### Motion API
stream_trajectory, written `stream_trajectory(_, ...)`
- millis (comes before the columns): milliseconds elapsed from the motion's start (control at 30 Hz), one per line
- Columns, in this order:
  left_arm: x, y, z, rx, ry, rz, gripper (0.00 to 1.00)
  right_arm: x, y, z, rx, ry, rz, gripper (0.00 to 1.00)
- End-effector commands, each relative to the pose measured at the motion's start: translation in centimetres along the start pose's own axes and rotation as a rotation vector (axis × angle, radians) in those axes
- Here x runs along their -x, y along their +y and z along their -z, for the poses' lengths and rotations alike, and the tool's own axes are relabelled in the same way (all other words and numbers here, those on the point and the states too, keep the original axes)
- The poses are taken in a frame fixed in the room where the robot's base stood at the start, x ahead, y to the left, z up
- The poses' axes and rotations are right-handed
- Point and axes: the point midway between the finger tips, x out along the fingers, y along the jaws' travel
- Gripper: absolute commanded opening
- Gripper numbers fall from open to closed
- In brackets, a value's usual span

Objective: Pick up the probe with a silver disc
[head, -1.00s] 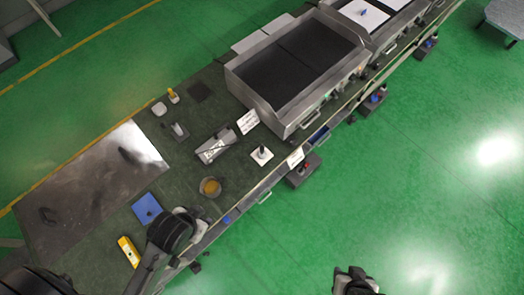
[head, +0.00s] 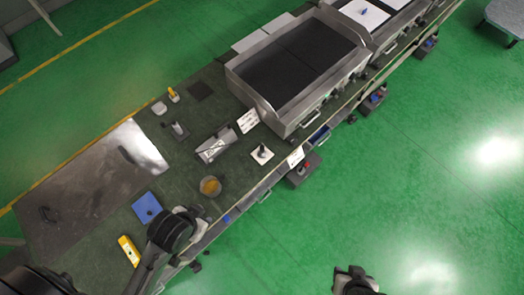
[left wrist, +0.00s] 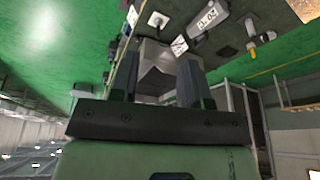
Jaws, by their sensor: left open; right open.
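I cannot clearly make out a silver disc on any probe. A small dark upright piece on a white square plate (head: 262,155) stands near the counter's front edge; it also shows in the left wrist view (left wrist: 158,20). A small grey block with a dark upright piece (head: 178,131) stands farther back. My left gripper (left wrist: 160,62) is open and empty in the left wrist view, apart from these pieces. In the head view my left arm covers the counter's near end and hides its fingers. My right gripper (head: 352,281) is at the bottom edge over the green floor, away from the counter.
A grey metal device (head: 215,145), a bowl with orange-brown content (head: 210,187), a blue square (head: 146,208) and a yellow tool (head: 129,250) lie on the counter. A large dark-topped metal unit (head: 240,82) stands at the right.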

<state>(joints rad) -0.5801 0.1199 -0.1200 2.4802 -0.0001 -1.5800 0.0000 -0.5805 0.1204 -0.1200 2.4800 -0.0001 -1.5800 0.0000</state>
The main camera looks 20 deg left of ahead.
Motion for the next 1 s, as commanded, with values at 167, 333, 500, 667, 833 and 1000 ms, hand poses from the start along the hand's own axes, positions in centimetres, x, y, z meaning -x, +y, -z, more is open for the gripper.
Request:
stream_trajectory(167,0.0,0.0,0.0,0.000,0.000,0.000,0.43,0.0,0.0,0.0,0.000,0.000,0.000,0.43)
stream_trajectory(333,0.0,0.0,0.0,0.000,0.000,0.000,0.53,0.0,0.0,0.0,0.000,0.000,0.000,0.43)
stream_trajectory(500,0.0,0.0,0.0,0.000,0.000,0.000,0.58,0.0,0.0,0.0,0.000,0.000,0.000,0.43)
stream_trajectory(667,-0.5,0.0,0.1,-0.001,0.005,0.001,0.58,-0.5,0.0,-0.1,0.000,0.001,0.000,0.43)
stream_trajectory(833,-3.7,-0.6,1.1,-0.012,0.052,0.018,0.58,-3.9,-0.1,-1.2,0.000,0.003,0.000,0.43)
stream_trajectory(1000,-8.2,-3.2,3.0,-0.090,0.132,0.096,0.58,-9.5,-0.3,-3.0,0.000,0.000,0.000,0.43)
